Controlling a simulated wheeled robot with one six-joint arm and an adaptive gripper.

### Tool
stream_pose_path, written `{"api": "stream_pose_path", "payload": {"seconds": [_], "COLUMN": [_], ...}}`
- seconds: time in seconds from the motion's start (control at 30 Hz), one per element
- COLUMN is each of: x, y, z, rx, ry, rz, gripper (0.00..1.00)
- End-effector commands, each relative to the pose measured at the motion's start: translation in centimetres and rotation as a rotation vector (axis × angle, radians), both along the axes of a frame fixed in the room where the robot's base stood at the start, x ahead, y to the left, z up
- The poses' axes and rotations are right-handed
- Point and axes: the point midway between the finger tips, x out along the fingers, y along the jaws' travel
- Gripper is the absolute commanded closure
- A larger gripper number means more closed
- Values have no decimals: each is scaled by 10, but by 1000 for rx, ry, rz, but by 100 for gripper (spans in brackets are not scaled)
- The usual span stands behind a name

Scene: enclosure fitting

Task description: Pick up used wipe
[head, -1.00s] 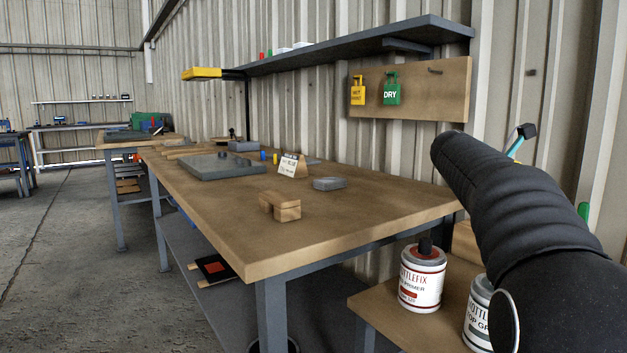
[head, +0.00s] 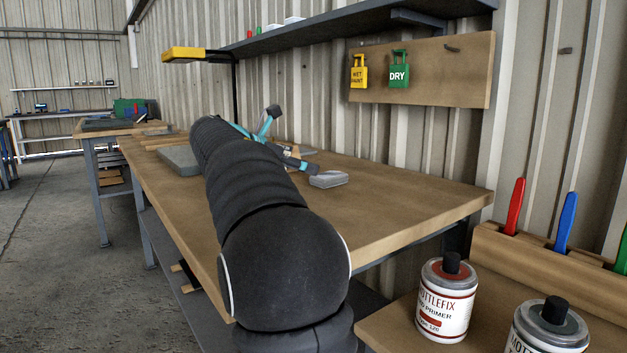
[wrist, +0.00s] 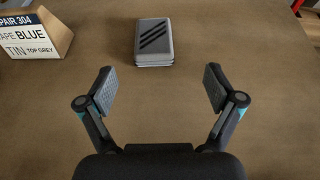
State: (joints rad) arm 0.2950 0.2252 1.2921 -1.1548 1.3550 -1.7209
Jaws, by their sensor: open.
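A small grey, layered slab with dark diagonal stripes, which looks like the used wipe (wrist: 154,42), lies flat on the wooden table. It also shows in the head view (head: 328,179), on the table right of my arm. My gripper (wrist: 160,86) is open and empty, its two fingers spread wide. In the wrist view the wipe lies ahead of the fingertips, between their lines, and apart from both. In the head view my gripper is partly hidden behind my arm, near the wipe.
The wooden tabletop (head: 410,197) is clear to the wipe's right. Primer tins (head: 446,300) stand on a lower bench at front right.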

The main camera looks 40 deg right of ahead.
Motion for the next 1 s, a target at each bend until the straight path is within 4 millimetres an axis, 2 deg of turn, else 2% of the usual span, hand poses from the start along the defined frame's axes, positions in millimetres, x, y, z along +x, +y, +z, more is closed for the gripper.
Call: {"api": "stream_pose_path", "payload": {"seconds": [0.3, 0.6, 0.9, 1.0], "x": [6, 5, 8, 8], "y": [-39, -55, -92, -97], "z": [-21, -28, -44, -46], "rx": [1, 1, 1, 0], "ry": [1, 1, 0, 0], "rz": [18, 15, 12, 13], "gripper": [8, 8, 8, 8]}}
